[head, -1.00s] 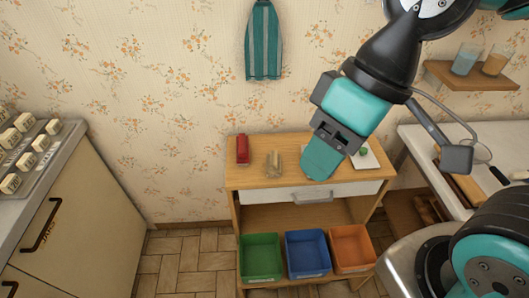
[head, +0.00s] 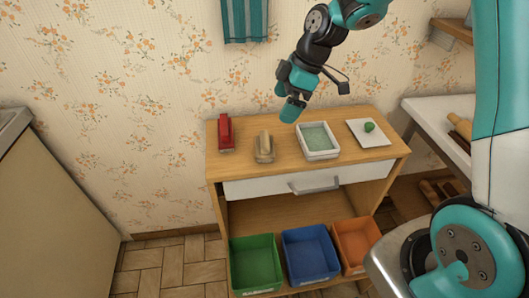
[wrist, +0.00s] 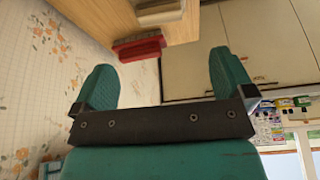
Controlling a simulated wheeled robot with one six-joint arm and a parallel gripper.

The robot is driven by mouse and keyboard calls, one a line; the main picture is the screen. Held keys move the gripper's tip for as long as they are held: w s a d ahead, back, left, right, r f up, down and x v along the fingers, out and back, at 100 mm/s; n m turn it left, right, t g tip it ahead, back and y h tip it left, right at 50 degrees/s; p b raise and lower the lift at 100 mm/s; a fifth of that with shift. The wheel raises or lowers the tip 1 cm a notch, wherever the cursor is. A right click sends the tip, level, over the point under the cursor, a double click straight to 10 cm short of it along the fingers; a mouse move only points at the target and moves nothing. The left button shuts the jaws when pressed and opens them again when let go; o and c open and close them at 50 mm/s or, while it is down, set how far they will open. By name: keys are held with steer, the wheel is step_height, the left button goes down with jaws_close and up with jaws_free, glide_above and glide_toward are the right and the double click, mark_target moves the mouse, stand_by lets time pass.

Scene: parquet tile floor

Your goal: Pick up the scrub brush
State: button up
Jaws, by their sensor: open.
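Two small brush-like things with raised tops stand on the wooden cabinet top: a red one (head: 225,133) at the far left and a tan one (head: 264,147) to its right. I cannot tell for certain which is the scrub brush. In the wrist view, the red one (wrist: 138,48) and the tan one (wrist: 160,12) show at the top, beyond my fingers. My gripper (head: 291,110) hangs above the back of the cabinet, right of the tan thing and apart from it. Its two teal fingers (wrist: 165,80) are spread wide with nothing between them.
A white tray (head: 335,154) with a greenish inside and a white board (head: 380,140) with a small green thing (head: 369,127) stand on the right of the wooden cabinet (head: 235,172). Green (head: 255,265), blue (head: 310,255) and orange (head: 358,244) bins sit below. The wall is close behind.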

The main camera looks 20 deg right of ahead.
mark_target(265, 138)
steer(key=x, duration=1.4)
steer(key=shift+a+f, duration=0.1)
steer(key=shift+f, duration=0.3)
steer(key=c, duration=0.7)
steer(key=shift+o, duration=0.2)
steer(key=shift+r, duration=0.1)
step_height(265, 138, up, 20)
steer(key=shift+p, duration=0.45)
steer(key=o, duration=0.4)
steer(key=shift+c, duration=1.4)
